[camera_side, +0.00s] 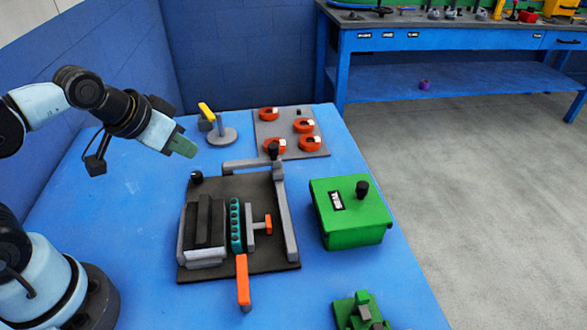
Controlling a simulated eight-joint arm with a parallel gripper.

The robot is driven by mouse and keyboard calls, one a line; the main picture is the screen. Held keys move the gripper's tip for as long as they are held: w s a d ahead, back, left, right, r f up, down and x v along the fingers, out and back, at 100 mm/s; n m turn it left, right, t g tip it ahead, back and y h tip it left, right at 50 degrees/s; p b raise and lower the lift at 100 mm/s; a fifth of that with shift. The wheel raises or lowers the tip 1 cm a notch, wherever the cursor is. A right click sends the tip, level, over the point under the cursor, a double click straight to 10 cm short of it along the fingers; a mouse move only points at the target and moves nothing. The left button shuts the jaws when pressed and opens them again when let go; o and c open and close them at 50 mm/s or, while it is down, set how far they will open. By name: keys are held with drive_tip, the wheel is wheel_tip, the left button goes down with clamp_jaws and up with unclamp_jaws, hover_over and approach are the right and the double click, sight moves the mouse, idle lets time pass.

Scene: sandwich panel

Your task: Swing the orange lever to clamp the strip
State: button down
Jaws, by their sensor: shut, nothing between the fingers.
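The orange lever (242,278) is at the front edge of a dark fixture plate (275,257). It points toward the front, with its far end near the end of a teal strip with holes (236,226). The strip lies upright in the picture between dark and grey blocks on its left and a grey clamp piece with a small orange handle (268,224) on its right. Whether the clamp piece touches the strip is hard to tell. My gripper (188,149) is shut and empty, above the table behind and left of the fixture, well apart from the lever.
A grey frame bar (286,215) with a black knob edges the fixture. A green box (349,228) with a black knob stands right of it. Behind are a panel with red rings (300,145) and a yellow-handled stand (221,136). A green part (360,310) lies at front right.

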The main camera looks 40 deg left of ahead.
drive_tip(key=n+g+y, duration=0.3)
drive_tip(key=n+g, duration=0.7)
drive_tip(key=n, duration=1.7)
approach(244, 283)
drive_tip(key=w+r, duration=0.2)
drive_tip(key=w, duration=0.3)
drive_tip(key=shift+w+a+r, duration=0.2)
drive_tip(key=shift+a+r, duration=0.05)
drive_tip(key=shift+a, duration=0.2)
drive_tip(key=shift+x, duration=5)
